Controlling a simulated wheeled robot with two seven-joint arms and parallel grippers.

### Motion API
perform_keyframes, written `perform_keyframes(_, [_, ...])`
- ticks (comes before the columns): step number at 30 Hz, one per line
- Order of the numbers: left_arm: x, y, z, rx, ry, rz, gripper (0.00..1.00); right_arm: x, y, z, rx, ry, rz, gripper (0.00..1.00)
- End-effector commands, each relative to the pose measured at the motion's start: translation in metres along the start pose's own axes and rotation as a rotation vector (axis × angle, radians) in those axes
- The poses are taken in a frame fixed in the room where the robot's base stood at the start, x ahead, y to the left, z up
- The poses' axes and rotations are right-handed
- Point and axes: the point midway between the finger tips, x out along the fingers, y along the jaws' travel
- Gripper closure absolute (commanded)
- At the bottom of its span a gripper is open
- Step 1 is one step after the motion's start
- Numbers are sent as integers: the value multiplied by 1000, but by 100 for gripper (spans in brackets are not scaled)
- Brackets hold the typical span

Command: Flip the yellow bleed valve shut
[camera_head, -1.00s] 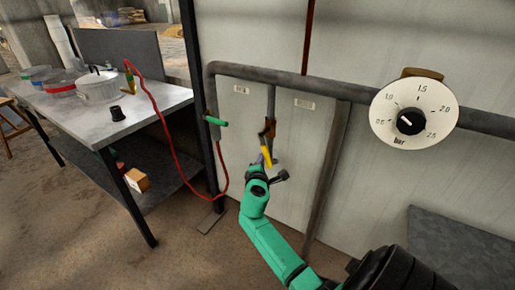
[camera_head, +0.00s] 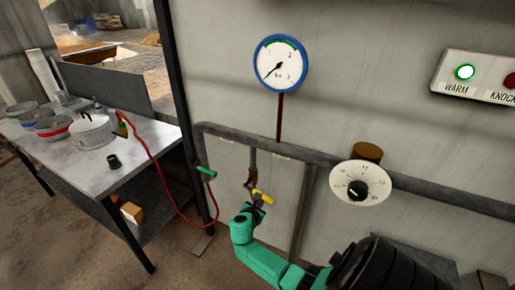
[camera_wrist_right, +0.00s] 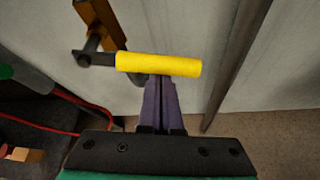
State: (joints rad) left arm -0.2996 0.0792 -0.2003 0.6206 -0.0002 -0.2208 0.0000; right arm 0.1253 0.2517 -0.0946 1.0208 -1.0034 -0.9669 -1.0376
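The yellow bleed valve handle (camera_head: 263,196) sits on a brown valve body (camera_head: 252,179) on a short grey pipe. It points right and slightly down in the head view. In the right wrist view the yellow handle (camera_wrist_right: 158,64) lies nearly level across the picture, its dark stem running left to the brass-brown body (camera_wrist_right: 101,20). My right gripper (camera_wrist_right: 160,92) has its purple fingers together with nothing between them, their tips just under the handle. I cannot tell whether they touch it. In the head view my right gripper (camera_head: 256,208) is partly hidden. My left gripper is not in view.
A green handle (camera_head: 205,171) with a red hose is left of the valve. Grey pipes (camera_head: 300,155) frame the panel. A blue-rimmed gauge (camera_head: 281,63), a white bar dial (camera_head: 346,189) and a lamp box (camera_head: 465,72) are on the wall. A table (camera_head: 90,160) stands left.

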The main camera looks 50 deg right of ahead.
Motion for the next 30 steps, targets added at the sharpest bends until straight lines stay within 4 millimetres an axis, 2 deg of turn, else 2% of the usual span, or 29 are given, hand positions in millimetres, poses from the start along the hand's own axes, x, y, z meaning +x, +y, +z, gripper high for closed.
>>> perform_keyframes(1, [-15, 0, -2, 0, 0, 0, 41, -5, 3, 12, -32, -4, -18, 100])
perform_keyframes(9, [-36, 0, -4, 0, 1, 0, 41, -10, 2, 21, -166, -4, -87, 100])
perform_keyframes(30, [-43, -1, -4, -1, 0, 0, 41, -12, 5, 27, -168, -6, -87, 100])
